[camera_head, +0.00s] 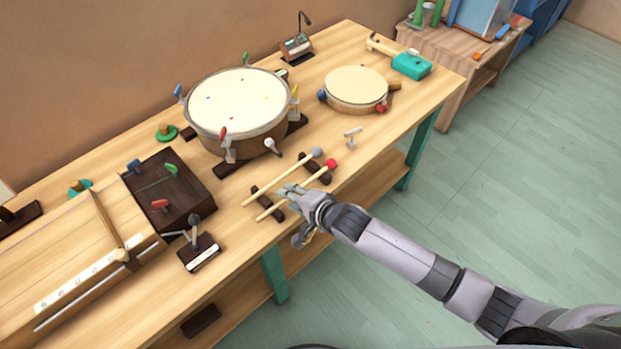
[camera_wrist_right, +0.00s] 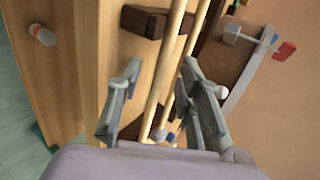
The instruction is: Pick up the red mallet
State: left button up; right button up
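The red mallet (camera_head: 331,163) has a red ball head and a pale wooden stick. It lies across dark rests near the table's front edge, beside a parallel grey-headed mallet (camera_head: 316,152). My right gripper (camera_head: 287,192) is low over the red mallet's stick and hides part of it. In the right wrist view, my right gripper (camera_wrist_right: 160,75) is open. The red mallet's stick (camera_wrist_right: 165,75) appears between its fingers, and the other stick (camera_wrist_right: 186,60) passes by the right finger. I cannot tell whether either finger touches a stick. My left gripper is not in view.
The wooden table (camera_head: 300,235) holds a large drum (camera_head: 240,103) behind the mallets and a small drum (camera_head: 355,88) beyond. A dark box (camera_head: 170,190) and a small device (camera_head: 198,252) stand to the left. Bare tabletop (camera_head: 385,135) lies right of the mallets.

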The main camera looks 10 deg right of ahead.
jog(key=shift+w+a+f, duration=0.15)
jog(key=shift+w+f, duration=0.05)
grip_shut()
dwell(0.3)
